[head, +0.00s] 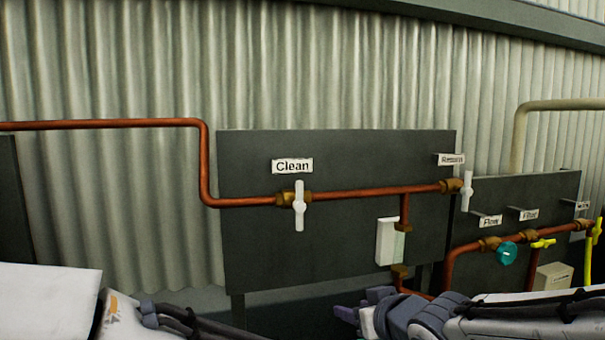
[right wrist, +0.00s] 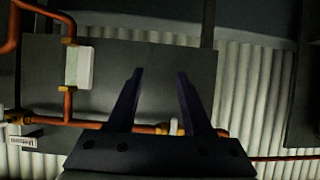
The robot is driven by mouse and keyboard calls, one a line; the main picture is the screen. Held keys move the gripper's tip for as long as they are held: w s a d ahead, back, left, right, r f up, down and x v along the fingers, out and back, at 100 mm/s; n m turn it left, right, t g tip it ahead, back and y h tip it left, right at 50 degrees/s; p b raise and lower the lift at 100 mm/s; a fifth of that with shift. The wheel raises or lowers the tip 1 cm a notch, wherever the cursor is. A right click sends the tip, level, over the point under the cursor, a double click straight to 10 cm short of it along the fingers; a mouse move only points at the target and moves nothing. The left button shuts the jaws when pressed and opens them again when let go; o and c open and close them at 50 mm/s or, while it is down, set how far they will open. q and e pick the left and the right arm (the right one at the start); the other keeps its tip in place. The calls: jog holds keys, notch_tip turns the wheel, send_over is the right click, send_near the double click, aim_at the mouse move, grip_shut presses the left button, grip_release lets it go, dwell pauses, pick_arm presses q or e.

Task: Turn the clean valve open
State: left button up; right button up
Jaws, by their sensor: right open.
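The clean valve (head: 299,206) has a white handle standing upright, across the horizontal copper pipe, below the "Clean" label (head: 292,166) on the dark panel. My right gripper (head: 359,308) is low in the head view, below and to the right of the valve and apart from it. In the right wrist view its two dark fingers (right wrist: 159,72) are spread with nothing between them. My left gripper is not in view.
A second white-handled valve (head: 467,191) is at the panel's right edge. A white box (head: 389,241) sits by the downward pipe. Further right are a teal valve (head: 507,254) and yellow valves (head: 543,243). The space before the clean valve looks clear.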

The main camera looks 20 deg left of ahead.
aim_at(301, 195)
jog(key=w+a+r+n+t+y+p, duration=0.1)
jog(key=w+a+r+y+p, duration=0.15)
jog(key=r, duration=0.55)
jog(key=w+a+r+n+t+y+p, duration=0.15)
jog(key=a+r+y, duration=0.25)
jog(key=r, duration=0.5)
jog(key=shift+g, duration=0.35)
jog(key=p+x, duration=0.4)
jog(key=x, duration=0.6)
jog(key=shift+w+a+f, duration=0.1)
jog(key=shift+w+a, duration=0.15)
jog(key=shift+w, duration=0.1)
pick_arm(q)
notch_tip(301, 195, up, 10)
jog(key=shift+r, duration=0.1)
pick_arm(e)
grip_shut()
